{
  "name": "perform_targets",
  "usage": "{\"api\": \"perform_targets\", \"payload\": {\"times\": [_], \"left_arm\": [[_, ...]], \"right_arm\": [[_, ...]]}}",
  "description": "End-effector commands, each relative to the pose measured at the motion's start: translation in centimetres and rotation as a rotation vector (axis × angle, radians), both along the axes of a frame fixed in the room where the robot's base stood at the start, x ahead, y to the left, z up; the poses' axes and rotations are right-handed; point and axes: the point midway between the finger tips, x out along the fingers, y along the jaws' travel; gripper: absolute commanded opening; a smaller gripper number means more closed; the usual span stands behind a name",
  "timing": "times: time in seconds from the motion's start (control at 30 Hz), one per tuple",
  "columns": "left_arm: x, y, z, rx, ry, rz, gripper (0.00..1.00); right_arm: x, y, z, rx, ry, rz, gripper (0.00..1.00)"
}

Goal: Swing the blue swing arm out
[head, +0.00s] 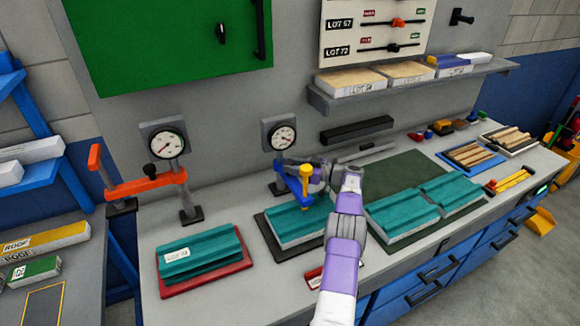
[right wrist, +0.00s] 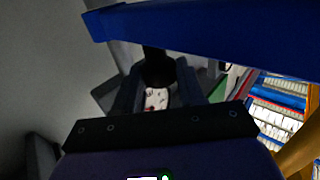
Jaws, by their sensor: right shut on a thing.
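The blue swing arm (head: 294,186) is at the middle station, below a round gauge (head: 283,138). It reaches out from the wall side over a teal panel (head: 297,222) on a dark tray (head: 262,222), with an upright yellow handle (head: 306,178) at its near end. My right gripper (head: 318,172) is beside the arm, partly hidden by its own wrist. In the right wrist view, the blue bar (right wrist: 200,25) crosses the top, and my right gripper (right wrist: 158,88) is shut on a black knob (right wrist: 157,68) below it. My left gripper is not in view.
An orange swing arm (head: 145,186) stands at the left station, beside a teal panel (head: 200,253) on a red tray (head: 207,284). More teal panels (head: 402,212) lie on a green mat (head: 402,170) to the right. A shelf (head: 400,85) with boxes is above.

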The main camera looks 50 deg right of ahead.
Motion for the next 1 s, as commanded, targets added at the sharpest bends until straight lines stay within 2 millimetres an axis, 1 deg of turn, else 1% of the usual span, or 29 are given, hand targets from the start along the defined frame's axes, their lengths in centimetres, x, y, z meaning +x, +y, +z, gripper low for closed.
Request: {"api": "perform_targets", "payload": {"times": [0.03,0.27,0.3,0.43,0.47,0.77,0.87,1.0], "left_arm": [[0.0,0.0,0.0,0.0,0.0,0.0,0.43],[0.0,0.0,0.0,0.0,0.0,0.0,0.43],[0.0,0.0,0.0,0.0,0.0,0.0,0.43],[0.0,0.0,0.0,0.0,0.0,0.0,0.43],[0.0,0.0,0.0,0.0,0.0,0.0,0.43],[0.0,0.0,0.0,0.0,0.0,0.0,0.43],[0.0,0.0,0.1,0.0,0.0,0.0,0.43],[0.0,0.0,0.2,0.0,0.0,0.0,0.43]], "right_arm": [[0.1,0.0,0.5,-0.001,-0.009,0.0,0.0],[0.1,0.0,0.5,-0.002,-0.009,-0.001,0.0],[0.1,0.0,0.5,-0.002,-0.009,-0.001,0.44],[0.1,0.0,0.4,-0.002,-0.007,-0.001,0.64],[0.1,0.0,0.3,-0.002,-0.006,-0.002,0.65],[-0.2,-0.1,0.2,-0.001,-0.003,-0.003,0.65],[-1.2,-0.5,0.2,-0.002,-0.001,-0.004,0.65],[-3.5,-1.2,0.2,-0.001,-0.001,-0.005,0.65]]}}
